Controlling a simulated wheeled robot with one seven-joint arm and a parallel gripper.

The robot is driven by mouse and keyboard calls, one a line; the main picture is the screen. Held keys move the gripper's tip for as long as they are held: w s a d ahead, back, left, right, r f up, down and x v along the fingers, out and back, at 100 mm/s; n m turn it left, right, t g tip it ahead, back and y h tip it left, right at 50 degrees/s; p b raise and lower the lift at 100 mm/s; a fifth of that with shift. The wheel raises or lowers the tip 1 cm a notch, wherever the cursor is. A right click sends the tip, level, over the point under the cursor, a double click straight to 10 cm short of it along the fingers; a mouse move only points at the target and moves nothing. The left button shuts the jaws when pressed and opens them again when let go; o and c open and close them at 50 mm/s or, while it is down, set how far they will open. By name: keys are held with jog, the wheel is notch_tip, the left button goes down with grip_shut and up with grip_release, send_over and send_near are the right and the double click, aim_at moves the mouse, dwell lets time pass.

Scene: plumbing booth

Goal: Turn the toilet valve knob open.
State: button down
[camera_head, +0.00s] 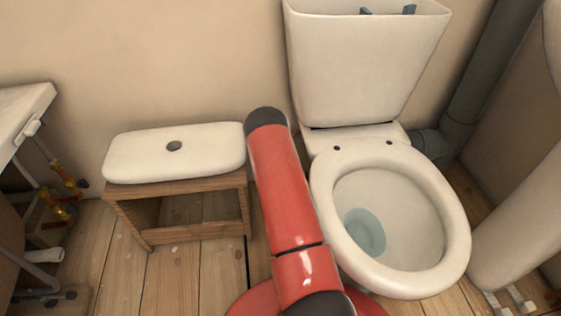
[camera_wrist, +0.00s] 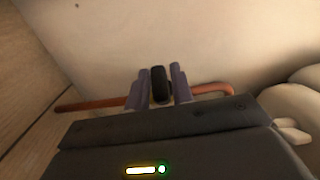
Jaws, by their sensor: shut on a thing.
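The dark valve knob (camera_wrist: 160,88) shows in the wrist view, upright between the two grey-violet fingers of my gripper (camera_wrist: 159,74). The gripper is shut on the knob. A copper pipe (camera_wrist: 95,104) runs along the wall on both sides of the knob and bends at its right end. In the head view the toilet (camera_head: 445,235) stands right of my red arm, with its open cistern (camera_head: 365,70) against the wall. The knob and my gripper are hidden in the head view.
The white cistern lid (camera_head: 210,153) lies on a small wooden stool (camera_head: 150,198) left of my arm. A sink cabinet with pipes (camera_head: 65,195) is at the far left. A grey drain pipe (camera_head: 485,80) stands right of the toilet. Some plank floor (camera_head: 175,270) is clear.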

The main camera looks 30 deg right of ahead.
jog(key=shift+r+n+g+y+p, duration=0.2)
jog(key=shift+n+g+y+p, duration=0.2)
jog(key=shift+n+g+p, duration=0.25)
jog(key=g, duration=0.2)
jog(key=n+g+p, duration=0.1)
jog(key=g, duration=0.1)
jog(key=shift+n+y, duration=0.25)
jog(key=shift+y, duration=0.05)
jog(key=n+g+p, duration=0.1)
jog(key=g, duration=0.2)
jog(key=shift+g, duration=0.25)
jog(key=shift+f+n+g+p, duration=0.1)
jog(key=shift+n+g+p, duration=0.4)
jog(key=shift+g+p, duration=0.4)
jog(key=shift+d+g, duration=0.15)
jog(key=shift+g, duration=0.15)
jog(key=c, duration=1.4)
grip_release()
jog(key=shift+f, duration=0.1)
